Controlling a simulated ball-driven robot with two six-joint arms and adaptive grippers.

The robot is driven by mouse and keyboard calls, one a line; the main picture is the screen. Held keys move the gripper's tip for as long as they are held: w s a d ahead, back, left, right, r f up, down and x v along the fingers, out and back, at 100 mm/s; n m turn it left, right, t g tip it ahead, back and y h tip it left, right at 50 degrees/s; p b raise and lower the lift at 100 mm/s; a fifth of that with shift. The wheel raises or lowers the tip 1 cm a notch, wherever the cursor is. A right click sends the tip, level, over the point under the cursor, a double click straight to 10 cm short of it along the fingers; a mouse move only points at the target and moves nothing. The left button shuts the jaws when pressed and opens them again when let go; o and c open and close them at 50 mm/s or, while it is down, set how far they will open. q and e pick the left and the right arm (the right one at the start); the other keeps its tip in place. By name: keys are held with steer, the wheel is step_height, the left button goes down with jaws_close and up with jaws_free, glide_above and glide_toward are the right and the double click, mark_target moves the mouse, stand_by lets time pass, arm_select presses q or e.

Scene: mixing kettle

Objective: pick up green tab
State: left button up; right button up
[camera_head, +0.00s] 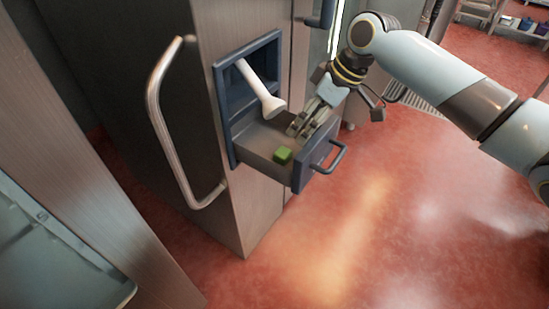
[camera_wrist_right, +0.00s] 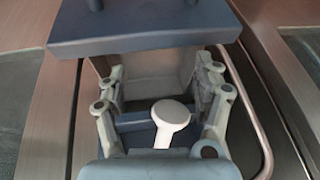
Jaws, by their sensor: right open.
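The green tab (camera_head: 283,155) is a small green block lying in the pulled-out drawer (camera_head: 258,142), near its left front corner in the head view. My right gripper (camera_head: 298,128) is at the right side of the drawer opening, above and behind the tab and apart from it. Its fingers are spread with nothing held, which also shows in the right wrist view (camera_wrist_right: 160,100). The tab cannot be made out in the right wrist view. My left gripper is in neither view.
A white chute (camera_head: 262,90) hangs over the drawer, close to my right gripper; its round end shows between the fingers in the wrist view (camera_wrist_right: 171,112). The drawer front has a dark handle (camera_head: 332,160). A metal cabinet handle (camera_head: 168,130) is at left. Red floor in front is clear.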

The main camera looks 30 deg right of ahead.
steer(key=b, duration=0.2)
glide_above(284, 151)
steer(key=s+d, duration=0.2)
step_height(284, 151, down, 5)
steer(key=shift+s+a, duration=0.1)
steer(key=shift+a, duration=0.05)
steer(key=b+x, duration=0.1)
steer(key=x, duration=0.4)
steer(key=shift+w+a+f+b, duration=0.1)
steer(key=shift+w+b, duration=0.2)
steer(key=shift+b, duration=0.1)
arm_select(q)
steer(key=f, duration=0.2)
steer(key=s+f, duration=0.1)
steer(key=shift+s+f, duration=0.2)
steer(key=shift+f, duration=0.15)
arm_select(e)
steer(key=c, duration=1.2)
steer(key=shift+c, duration=0.2)
